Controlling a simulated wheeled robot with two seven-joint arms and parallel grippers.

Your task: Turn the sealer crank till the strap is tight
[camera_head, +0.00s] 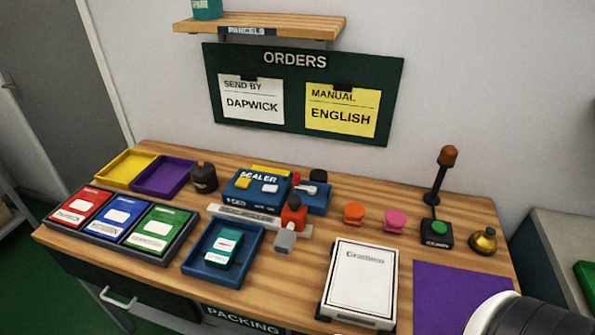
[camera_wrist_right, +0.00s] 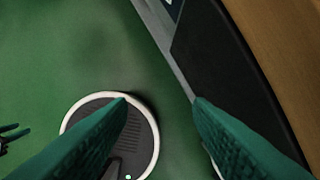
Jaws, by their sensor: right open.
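The blue sealer (camera_head: 254,190), with its name on top, sits at the middle back of the wooden bench. A red and black part (camera_head: 294,211) with a grey block (camera_head: 285,240) stands at its front right; I cannot tell whether this is the crank. A pale strip (camera_head: 240,217) lies along the sealer's front. The strap's tightness is too small to tell. My right gripper (camera_wrist_right: 161,101) is open and empty in the right wrist view, over the green floor beside the bench, away from the sealer. My left gripper does not show in the head view.
A blue tray (camera_head: 190,256) with a teal packet stands before the sealer. A white-covered book (camera_head: 360,282), orange stamp (camera_head: 354,213), pink stamp (camera_head: 396,220), green button (camera_head: 438,230) and brass bell (camera_head: 484,240) stand to its right. The purple mat (camera_head: 440,290) is partly hidden by my right arm.

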